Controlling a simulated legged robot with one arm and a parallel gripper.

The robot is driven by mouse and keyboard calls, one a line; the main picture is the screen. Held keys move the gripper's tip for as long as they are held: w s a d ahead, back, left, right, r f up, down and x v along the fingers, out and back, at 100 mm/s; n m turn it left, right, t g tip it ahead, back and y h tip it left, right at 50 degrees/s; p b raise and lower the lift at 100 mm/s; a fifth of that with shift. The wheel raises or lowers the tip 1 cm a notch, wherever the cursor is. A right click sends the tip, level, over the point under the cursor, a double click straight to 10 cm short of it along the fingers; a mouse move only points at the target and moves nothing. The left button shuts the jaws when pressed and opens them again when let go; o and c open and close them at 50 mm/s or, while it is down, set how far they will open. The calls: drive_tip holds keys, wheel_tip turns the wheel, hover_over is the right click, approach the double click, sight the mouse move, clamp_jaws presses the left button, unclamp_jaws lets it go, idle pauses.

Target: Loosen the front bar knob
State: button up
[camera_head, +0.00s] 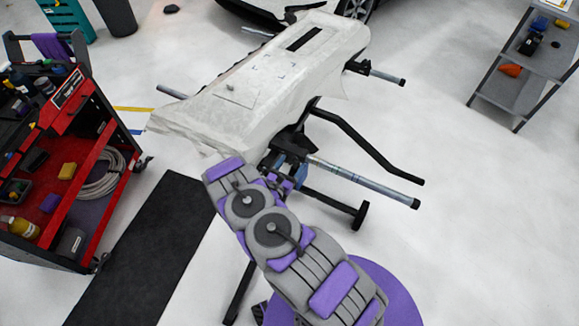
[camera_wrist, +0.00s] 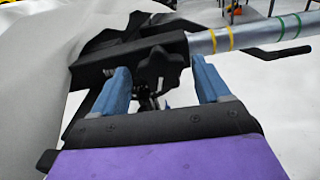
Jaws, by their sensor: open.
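The front bar knob (camera_wrist: 158,70) is a black lobed knob under a black clamp block (camera_wrist: 110,62) in the wrist view. The silver front bar (camera_wrist: 255,34), with yellow and green bands, runs from the block to the right; it also shows in the head view (camera_head: 362,181). My gripper (camera_wrist: 159,66) is open, with one blue finger on each side of the knob. Gaps seem to show between knob and fingers; whether either touches is unclear. In the head view my gripper (camera_head: 284,170) is beside the clamp end of the bar, and my arm hides the knob.
A white-wrapped panel (camera_head: 235,115) lies on the black stand directly beside my gripper. A second bar (camera_head: 385,76) and a bent black handle (camera_head: 365,147) stick out right. A red tool cart (camera_head: 95,185) stands left and a shelf (camera_head: 515,92) far right. Floor at right is clear.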

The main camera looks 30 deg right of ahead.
drive_tip(key=p+v, duration=0.2)
drive_tip(key=v, duration=1.5)
drive_tip(key=shift+a+p, duration=0.2)
drive_tip(key=shift+p, duration=0.1)
drive_tip(key=shift+s, duration=0.1)
